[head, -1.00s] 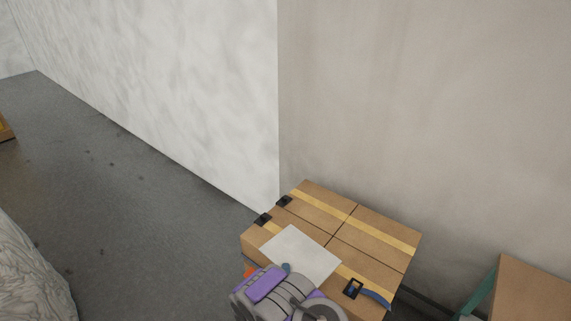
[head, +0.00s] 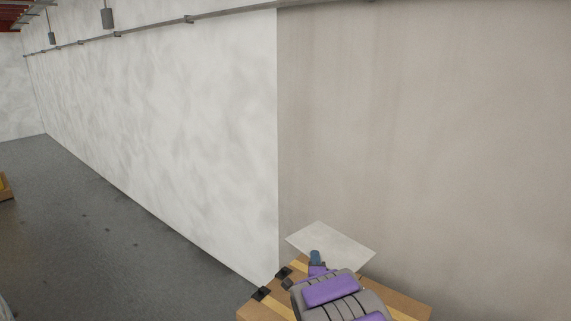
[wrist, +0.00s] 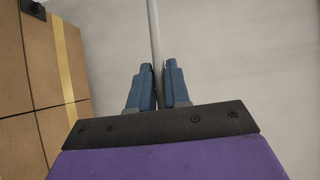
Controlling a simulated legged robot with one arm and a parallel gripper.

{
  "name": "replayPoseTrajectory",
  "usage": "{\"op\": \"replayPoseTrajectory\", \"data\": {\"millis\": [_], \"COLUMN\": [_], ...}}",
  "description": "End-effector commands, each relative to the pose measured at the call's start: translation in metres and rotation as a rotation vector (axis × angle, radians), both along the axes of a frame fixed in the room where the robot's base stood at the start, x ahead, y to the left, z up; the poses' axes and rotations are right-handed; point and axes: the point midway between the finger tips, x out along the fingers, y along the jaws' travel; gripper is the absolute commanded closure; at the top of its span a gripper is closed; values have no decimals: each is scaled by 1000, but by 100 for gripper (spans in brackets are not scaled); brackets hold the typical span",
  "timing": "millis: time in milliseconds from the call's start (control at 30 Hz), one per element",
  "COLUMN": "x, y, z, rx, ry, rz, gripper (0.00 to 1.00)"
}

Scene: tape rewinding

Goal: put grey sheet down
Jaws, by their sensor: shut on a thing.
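The grey sheet (head: 331,243) is a thin pale rectangle held up above the far part of the cardboard box in the head view. In the wrist view the sheet (wrist: 154,30) shows edge-on as a narrow pale strip. My gripper (wrist: 159,88) has its two blue fingers closed on the sheet's near edge. In the head view my gripper (head: 316,258) is at the sheet's near edge, and my purple and grey arm hides much of the box.
The cardboard box (head: 408,307) has yellow tape and black clips (head: 261,293) on its left edge. It stands by the corner of a white wall (head: 160,130) and a beige wall (head: 430,130). Grey floor (head: 90,230) is open to the left.

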Motion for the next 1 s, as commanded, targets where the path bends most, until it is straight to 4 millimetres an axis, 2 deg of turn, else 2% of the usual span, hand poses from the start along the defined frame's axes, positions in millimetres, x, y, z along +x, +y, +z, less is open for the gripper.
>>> {"op": "replayPoseTrajectory", "data": {"millis": [33, 300, 433, 600, 667, 767, 1000], "x": [1, -4, -9, -14, -15, -19, -50], "y": [-6, -32, -40, -47, -48, -50, -55], "z": [20, 98, 126, 144, 144, 131, 48], "rx": [1, 2, 0, 0, -1, -6, -17], "ry": [-7, -8, -7, 0, 2, 6, 24], "rz": [0, 17, 25, 31, 32, 35, 43], "gripper": [100, 100, 100, 100, 100, 100, 100]}}
